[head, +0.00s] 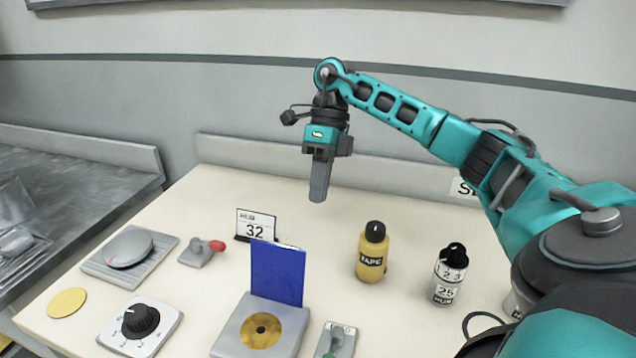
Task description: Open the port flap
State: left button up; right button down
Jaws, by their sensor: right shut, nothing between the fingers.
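The port is a grey block (232,335) at the front middle of the table, with a round brass disc (261,330) on top that has a small dark centre. A blue flap (277,274) stands upright at the block's back edge, and the brass disc is uncovered. My right gripper (318,196) points down above the back of the table, behind and above the flap and apart from it. Its fingers are shut with nothing between them. My left gripper is not in view.
A black dial (141,320), a round grey plate (129,248), a red-tipped lever (215,246) and a "32" card (256,224) stand left. A yellow bottle (371,254) and a numbered canister (448,275) stand right. A green-switch box (329,342) is beside the port. The table's back is clear.

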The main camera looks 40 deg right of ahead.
aim_at(281, 268)
jog(key=s+a+f, duration=0.2)
jog(key=a+f, duration=0.3)
jog(key=a, duration=0.1)
jog(key=shift+s, duration=0.35)
jog(key=shift+a+r, duration=0.1)
jog(key=shift+r, duration=0.05)
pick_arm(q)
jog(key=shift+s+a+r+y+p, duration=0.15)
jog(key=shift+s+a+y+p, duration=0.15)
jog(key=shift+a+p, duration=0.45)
pick_arm(e)
jog(key=shift+s+a+r+t+h, duration=0.15)
jog(key=shift+s+a+r+h, duration=0.15)
jog(key=shift+a+r, duration=0.15)
jog(key=shift+s+a+r+t+h, duration=0.15)
jog(key=shift+s+a+r+h, duration=0.15)
jog(key=shift+a, duration=0.25)
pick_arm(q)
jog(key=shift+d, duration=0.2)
pick_arm(e)
jog(key=shift+r, duration=0.1)
